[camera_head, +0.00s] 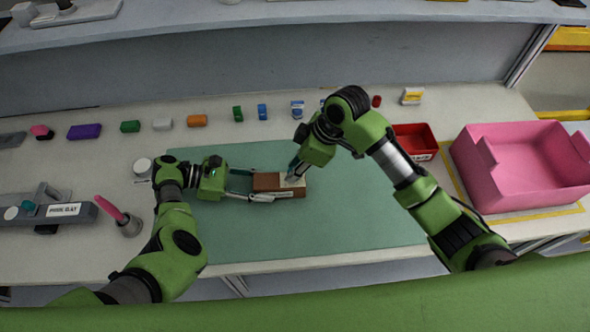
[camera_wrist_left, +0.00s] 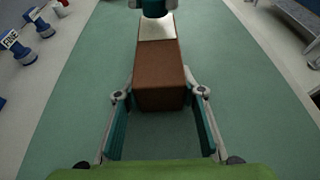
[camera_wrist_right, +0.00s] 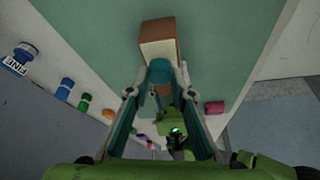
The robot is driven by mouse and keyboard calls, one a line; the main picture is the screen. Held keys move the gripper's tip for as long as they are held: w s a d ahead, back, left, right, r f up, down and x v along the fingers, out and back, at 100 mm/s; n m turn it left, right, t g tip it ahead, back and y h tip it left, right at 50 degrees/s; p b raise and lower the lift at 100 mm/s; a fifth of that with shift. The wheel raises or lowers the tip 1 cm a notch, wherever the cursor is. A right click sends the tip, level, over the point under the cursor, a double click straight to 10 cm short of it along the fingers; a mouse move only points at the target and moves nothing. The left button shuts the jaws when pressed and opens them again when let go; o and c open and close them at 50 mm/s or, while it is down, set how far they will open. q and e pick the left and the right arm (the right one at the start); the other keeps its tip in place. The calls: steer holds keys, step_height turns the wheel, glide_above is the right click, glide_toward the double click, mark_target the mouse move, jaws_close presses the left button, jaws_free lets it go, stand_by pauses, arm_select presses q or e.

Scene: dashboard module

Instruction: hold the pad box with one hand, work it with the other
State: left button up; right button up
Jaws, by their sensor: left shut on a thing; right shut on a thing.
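The pad box (camera_head: 265,184) is a brown block with a white top section at its right end. It lies on the green mat (camera_head: 350,225). My left gripper (camera_head: 257,185) is shut on it from the left, one finger along each long side; the left wrist view also shows the box (camera_wrist_left: 160,80). My right gripper (camera_head: 294,172) points down over the white end and is shut on a teal piece (camera_wrist_right: 160,73). That piece is at the white top (camera_wrist_left: 156,30) in the left wrist view; I cannot tell whether they touch.
A row of small coloured blocks and labelled bottles, such as a purple block (camera_head: 84,131), lines the back. A red tray (camera_head: 415,141) and a pink bin (camera_head: 520,170) stand at right. A grey device (camera_head: 45,212) and a pink-handled tool (camera_head: 112,210) stand at left.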

steer(key=shift+r, duration=2.25)
arm_select(q)
steer(key=o, duration=1.5)
steer(key=shift+o, duration=0.2)
steer(key=v, duration=1.2)
steer(key=shift+w+a, duration=0.1)
